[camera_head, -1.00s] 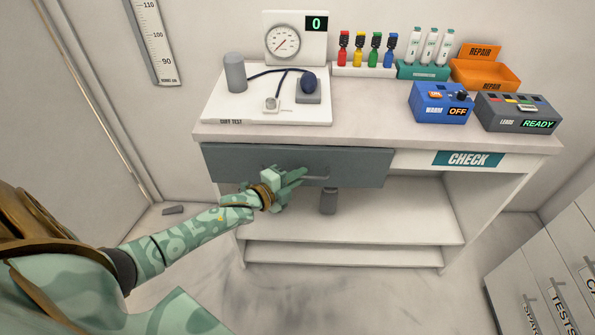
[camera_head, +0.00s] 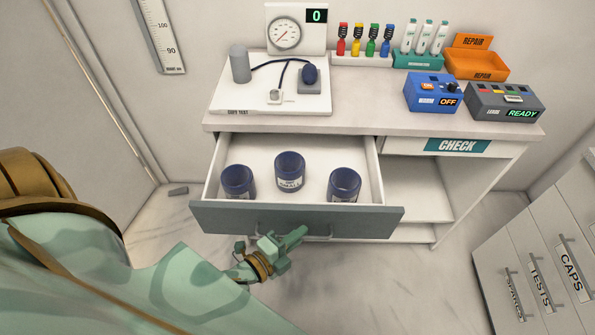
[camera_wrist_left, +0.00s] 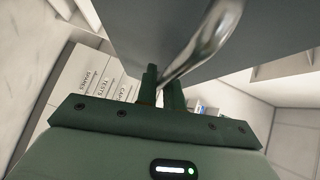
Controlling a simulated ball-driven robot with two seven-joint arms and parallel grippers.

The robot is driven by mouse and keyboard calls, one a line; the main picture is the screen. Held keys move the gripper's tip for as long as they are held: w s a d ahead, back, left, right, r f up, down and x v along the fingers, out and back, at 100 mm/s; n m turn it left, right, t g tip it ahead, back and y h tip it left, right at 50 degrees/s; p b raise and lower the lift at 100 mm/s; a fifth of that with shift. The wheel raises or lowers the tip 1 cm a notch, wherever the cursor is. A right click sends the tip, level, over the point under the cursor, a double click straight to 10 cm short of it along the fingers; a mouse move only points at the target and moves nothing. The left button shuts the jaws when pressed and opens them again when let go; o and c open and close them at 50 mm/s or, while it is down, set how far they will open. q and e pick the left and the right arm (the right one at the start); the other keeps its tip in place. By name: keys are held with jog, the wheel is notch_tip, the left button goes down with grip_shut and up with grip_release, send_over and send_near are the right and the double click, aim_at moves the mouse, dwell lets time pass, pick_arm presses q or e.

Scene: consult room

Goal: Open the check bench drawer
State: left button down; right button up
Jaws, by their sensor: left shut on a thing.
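The check bench drawer (camera_head: 300,217) stands pulled well out under the bench top, its grey front towards me and its white inside showing. Three dark blue cuffs or jars stand in it: a left one (camera_head: 238,182), a middle one (camera_head: 290,172) and a right one (camera_head: 344,185). My left gripper (camera_head: 292,240) is at the drawer's handle (camera_head: 318,236), below the front panel, and is shut on it. In the left wrist view the metal handle (camera_wrist_left: 205,48) runs down to the green fingers (camera_wrist_left: 162,88). My right gripper is not in view.
The white check bench (camera_head: 380,122) bears a cuff test board with a gauge (camera_head: 284,36), colored bottles, a blue box (camera_head: 432,92), a grey box (camera_head: 505,102) and an orange repair tray (camera_head: 476,66). White labelled cabinets (camera_head: 535,260) stand at the right.

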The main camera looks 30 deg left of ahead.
pick_arm(q)
jog(key=shift+s+d, duration=0.3)
jog(key=shift+s, duration=0.2)
jog(key=shift+s+d, duration=0.3)
jog(key=shift+s, duration=0.2)
jog(key=c, duration=1.5)
grip_release()
jog(key=shift+c, duration=0.2)
jog(key=p+v, duration=0.1)
jog(key=v, duration=1.5)
jog(key=shift+s, duration=0.15)
jog(key=shift+a, duration=0.1)
